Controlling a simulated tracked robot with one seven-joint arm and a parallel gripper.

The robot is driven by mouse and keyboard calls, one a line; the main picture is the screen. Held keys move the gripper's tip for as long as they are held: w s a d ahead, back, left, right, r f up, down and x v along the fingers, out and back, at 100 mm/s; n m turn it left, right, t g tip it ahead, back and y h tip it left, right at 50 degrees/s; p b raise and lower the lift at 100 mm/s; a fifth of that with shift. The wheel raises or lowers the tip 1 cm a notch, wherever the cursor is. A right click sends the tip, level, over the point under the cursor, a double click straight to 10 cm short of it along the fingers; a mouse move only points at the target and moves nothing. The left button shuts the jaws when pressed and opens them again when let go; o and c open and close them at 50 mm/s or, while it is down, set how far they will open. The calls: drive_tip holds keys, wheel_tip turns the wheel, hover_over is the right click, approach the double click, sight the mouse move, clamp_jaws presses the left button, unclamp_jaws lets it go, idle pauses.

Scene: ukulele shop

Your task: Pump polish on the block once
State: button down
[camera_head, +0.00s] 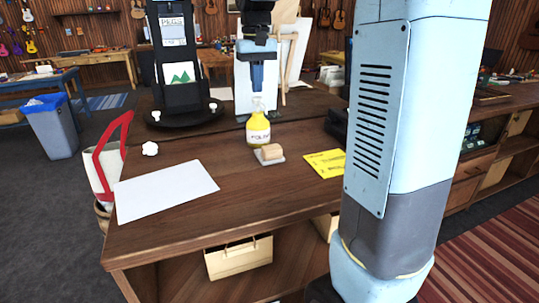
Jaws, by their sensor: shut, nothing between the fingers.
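A yellow polish bottle (258,128) with a pale label and a pump top stands upright on the wooden counter. The tan block (271,151) lies on a small grey pad (266,160) just in front of the bottle. My gripper (257,88) points down directly above the bottle, its fingers shut and empty. The fingertips are at or very near the pump top; I cannot tell whether they touch it. The pump's nozzle is too small to make out clearly.
A yellow note (325,163) lies right of the block. A black display stand (176,65) is behind. My large arm link blocks the right side.

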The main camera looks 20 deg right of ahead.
sight(257, 97)
drive_tip(key=shift+f, duration=0.15)
drive_tip(key=shift+f, duration=1.35)
drive_tip(key=shift+r, duration=1.45)
drive_tip(key=shift+r, duration=0.15)
drive_tip(key=shift+r, duration=2.85)
